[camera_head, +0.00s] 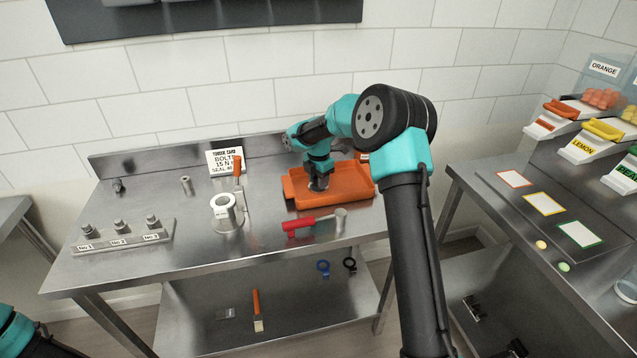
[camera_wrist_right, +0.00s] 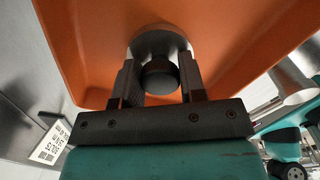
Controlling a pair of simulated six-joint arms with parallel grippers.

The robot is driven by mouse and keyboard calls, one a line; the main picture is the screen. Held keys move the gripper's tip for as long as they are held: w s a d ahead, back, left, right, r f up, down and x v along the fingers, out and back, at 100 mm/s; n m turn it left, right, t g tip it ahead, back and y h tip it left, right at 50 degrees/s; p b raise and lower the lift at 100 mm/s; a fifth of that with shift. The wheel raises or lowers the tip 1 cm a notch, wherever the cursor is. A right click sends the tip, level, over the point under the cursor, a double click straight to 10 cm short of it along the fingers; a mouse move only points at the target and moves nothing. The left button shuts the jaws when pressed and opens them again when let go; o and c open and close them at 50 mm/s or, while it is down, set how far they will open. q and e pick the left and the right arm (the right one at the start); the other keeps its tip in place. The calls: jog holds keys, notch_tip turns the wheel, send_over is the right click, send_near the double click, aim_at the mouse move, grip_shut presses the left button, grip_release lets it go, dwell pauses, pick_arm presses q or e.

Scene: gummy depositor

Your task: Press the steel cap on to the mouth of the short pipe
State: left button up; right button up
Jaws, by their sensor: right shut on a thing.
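The steel cap (camera_wrist_right: 152,40) is a round silver disc with a dark knob. It is in the orange tray (camera_head: 361,195), and I cannot tell whether it touches the tray floor. My right gripper (camera_head: 319,182) reaches down into the tray. In the right wrist view its fingers (camera_wrist_right: 160,82) are shut on the cap's knob from both sides. The short pipe (camera_head: 223,206) stands on the steel bench to the left of the tray, with its pale ringed mouth facing up and uncovered. A piece of my left arm shows at the lower left, but its gripper is out of view.
A red-handled tool with a steel head (camera_head: 315,222) lies in front of the tray. An orange-handled tool (camera_head: 238,166) and a torque card (camera_head: 225,160) are behind the pipe. A numbered rack (camera_head: 122,238) holds bolts at left. The bench (camera_head: 160,210) is clear between rack and pipe.

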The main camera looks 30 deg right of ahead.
notch_tip(320, 180, up, 10)
dwell(0.5)
